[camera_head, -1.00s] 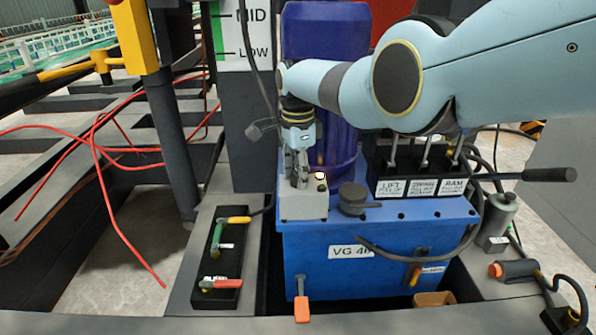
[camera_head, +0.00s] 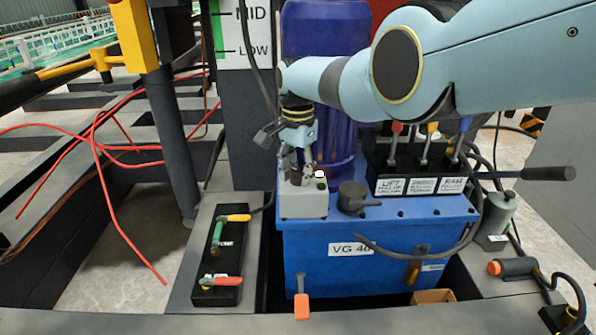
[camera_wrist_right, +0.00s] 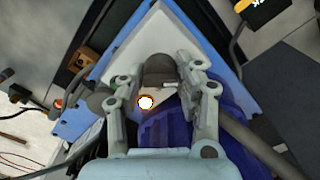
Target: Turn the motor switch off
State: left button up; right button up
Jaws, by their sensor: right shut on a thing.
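The motor switch is a dark round knob on a small light-grey switch box (camera_head: 303,205) on top of the blue power unit (camera_head: 330,262). My right gripper (camera_head: 297,178) comes down onto the box top from above. In the right wrist view, my right gripper (camera_wrist_right: 162,75) has its two fingers on either side of the dark knob (camera_wrist_right: 159,68), shut on it. A lit pale lamp (camera_wrist_right: 146,103) sits beside the knob; the lamp (camera_head: 320,174) also glows in the head view. In the head view the gripper mostly hides the knob. My left gripper is not in view.
A blue motor (camera_head: 330,120) stands right behind the box. A dark cap (camera_head: 352,197) and several levers with red, yellow and blue knobs (camera_head: 432,128) are to the right. Valve handles (camera_head: 221,281) sit on the left ledge. Red hoses (camera_head: 110,215) hang at left.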

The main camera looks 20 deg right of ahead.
aim_at(297, 171)
jog(key=shift+w+r, duration=0.1)
jog(key=o, duration=1.2)
jog(key=shift+c, duration=0.2)
notch_tip(297, 171, up, 12)
